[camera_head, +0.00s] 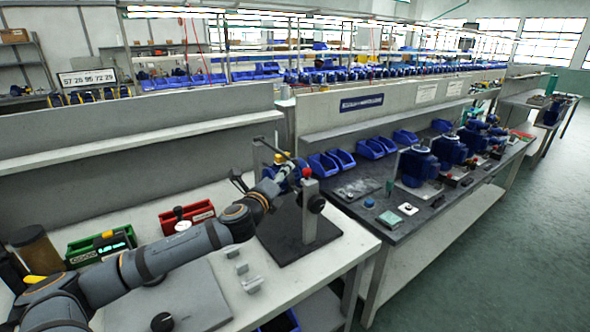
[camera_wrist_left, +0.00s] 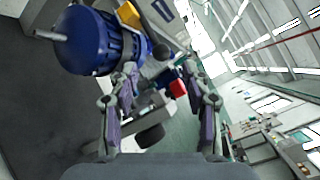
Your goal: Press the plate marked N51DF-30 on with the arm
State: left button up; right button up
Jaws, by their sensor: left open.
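My left arm reaches across the bench in the head view. My left gripper (camera_head: 283,180) is at its end, beside a blue motor-like body (camera_head: 293,167) on a grey stand (camera_head: 309,212). In the left wrist view the two fingers of the gripper (camera_wrist_left: 161,85) are apart, with nothing clearly held between them. I cannot read the marking N51DF-30 anywhere, so I cannot tell which piece is that plate. My right gripper is not in view.
The stand rises from a dark base plate (camera_head: 290,238). Small grey metal pieces (camera_head: 242,268) lie left of it. A red bin (camera_head: 190,216) and a green bin (camera_head: 100,247) stand further back left. A neighbouring bench (camera_head: 440,207) on the right carries blue motors and bins.

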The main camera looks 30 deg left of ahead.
aim_at(295, 161)
pick_arm(q)
jog(key=w, duration=0.2)
jog(key=w+a+p, duration=0.1)
jog(key=w, duration=0.5)
jog(key=shift+a, duration=0.15)
jog(key=shift+w+f, duration=0.1)
jog(key=shift+w, duration=0.3)
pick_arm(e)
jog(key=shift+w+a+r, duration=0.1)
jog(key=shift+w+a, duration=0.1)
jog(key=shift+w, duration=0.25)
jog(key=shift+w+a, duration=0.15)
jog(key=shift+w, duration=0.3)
pick_arm(q)
jog(key=c, duration=0.9)
grip_shut()
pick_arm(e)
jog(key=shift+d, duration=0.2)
